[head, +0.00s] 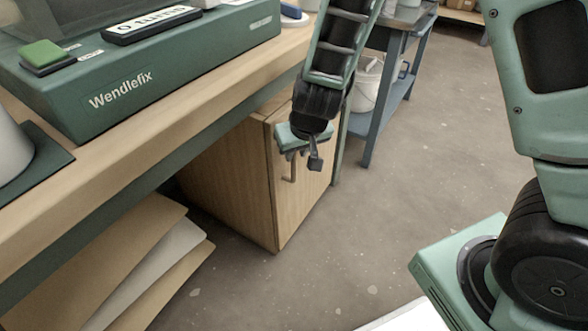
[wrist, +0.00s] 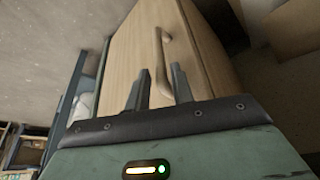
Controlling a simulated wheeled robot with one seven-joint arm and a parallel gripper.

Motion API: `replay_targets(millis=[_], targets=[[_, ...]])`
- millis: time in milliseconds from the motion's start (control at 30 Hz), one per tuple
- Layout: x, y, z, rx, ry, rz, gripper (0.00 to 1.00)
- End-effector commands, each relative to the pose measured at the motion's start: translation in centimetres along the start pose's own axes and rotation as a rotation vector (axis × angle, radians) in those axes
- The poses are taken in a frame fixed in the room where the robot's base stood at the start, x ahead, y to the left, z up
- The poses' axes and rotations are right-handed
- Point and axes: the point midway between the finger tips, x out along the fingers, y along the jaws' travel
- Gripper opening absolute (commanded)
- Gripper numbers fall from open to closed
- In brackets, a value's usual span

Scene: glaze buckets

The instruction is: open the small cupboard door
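The small cupboard (head: 225,170) is pale wood and stands under the workbench. Its door (head: 305,190) looks shut in the head view and also shows in the wrist view (wrist: 135,50). A curved bar handle (head: 290,170) runs upright on the door; in the wrist view the handle (wrist: 159,48) rises from the gap between my fingers. My gripper (head: 300,152) is in front of the door at the handle. In the wrist view my gripper (wrist: 160,80) has its two dark fingers apart. I cannot tell whether they touch the handle.
The workbench (head: 235,90) carries a green Wendlefix machine (head: 165,85) above the cupboard. Boards (head: 150,265) lean beneath it at the left. A blue-grey trolley (head: 375,115) with a white bucket (head: 367,85) stands beyond the cupboard. The floor (head: 400,190) in front of the door is clear.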

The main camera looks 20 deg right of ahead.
Motion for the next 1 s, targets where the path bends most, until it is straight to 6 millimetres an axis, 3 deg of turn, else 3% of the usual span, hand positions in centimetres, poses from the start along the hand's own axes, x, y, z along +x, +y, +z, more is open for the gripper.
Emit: replay_targets(millis=[33,233,667,733,767,1000], targets=[[1.6,0.0,0.3,0.001,-0.002,0.0,0.23],[3.9,0.0,0.1,0.0,-0.001,0.0,0.23],[4.5,0.0,0.0,-0.001,0.0,0.0,0.23],[4.5,0.0,0.0,-0.001,0.0,0.0,0.04],[4.5,0.0,0.0,-0.001,0.0,0.0,0.0],[4.6,0.2,-0.1,-0.006,0.0,-0.003,0.0]])
